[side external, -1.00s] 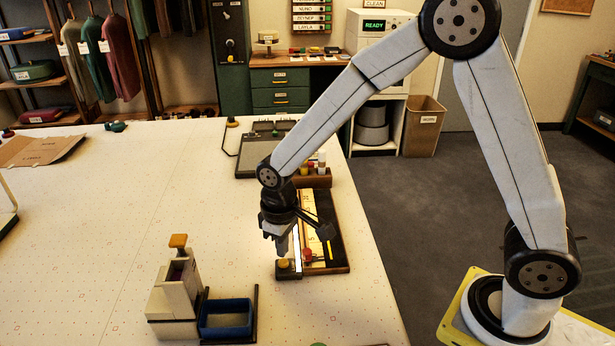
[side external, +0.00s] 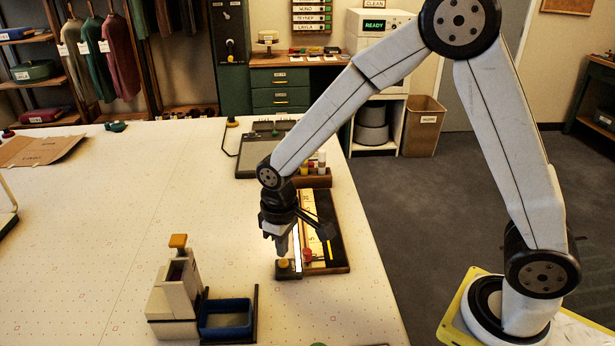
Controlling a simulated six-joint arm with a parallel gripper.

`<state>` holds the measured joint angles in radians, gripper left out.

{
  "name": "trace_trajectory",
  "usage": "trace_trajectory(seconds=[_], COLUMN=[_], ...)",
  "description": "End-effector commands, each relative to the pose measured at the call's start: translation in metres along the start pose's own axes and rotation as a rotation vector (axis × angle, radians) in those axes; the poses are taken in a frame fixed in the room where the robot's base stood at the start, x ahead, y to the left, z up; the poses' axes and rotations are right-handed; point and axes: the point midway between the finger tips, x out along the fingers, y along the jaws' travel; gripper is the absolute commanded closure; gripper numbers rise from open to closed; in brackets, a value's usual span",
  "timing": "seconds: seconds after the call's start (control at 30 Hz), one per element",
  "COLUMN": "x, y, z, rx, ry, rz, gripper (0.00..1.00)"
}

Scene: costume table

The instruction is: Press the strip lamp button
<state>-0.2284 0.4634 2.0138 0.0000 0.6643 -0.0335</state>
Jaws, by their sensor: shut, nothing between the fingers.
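The strip lamp (side external: 298,245) is a bright white lit bar on a dark base, near the right side of the table. Its round yellow-orange button (side external: 284,264) sits on a grey block at the near end of the lamp. My gripper (side external: 282,252) points down with its fingers shut and empty. The fingertips are just above the button in the picture; whether they touch it I cannot tell.
A dark tray (side external: 332,262) with a pale strip and a red knob (side external: 307,255) lies right beside the lamp. A beige dispenser (side external: 173,292) with an orange top and a blue bin (side external: 226,318) stand at the near left. A wooden rack of small bottles (side external: 314,179) is behind. The table's left middle is clear.

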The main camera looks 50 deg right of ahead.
Motion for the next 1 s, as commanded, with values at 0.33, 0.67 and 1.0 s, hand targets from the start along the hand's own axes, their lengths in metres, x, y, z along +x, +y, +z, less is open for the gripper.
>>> trace_trajectory(seconds=[0.33, 0.67, 1.0], x=[0.0000, 0.0019, 0.0077], y=[0.0000, 0.0000, 0.0000], z=[0.0000, 0.0000, -0.0001], rx=[0.000, 0.000, 0.000], ry=[0.000, 0.000, -0.001], rz=[0.000, 0.000, 0.000], gripper=[1.00, 1.00, 1.00])
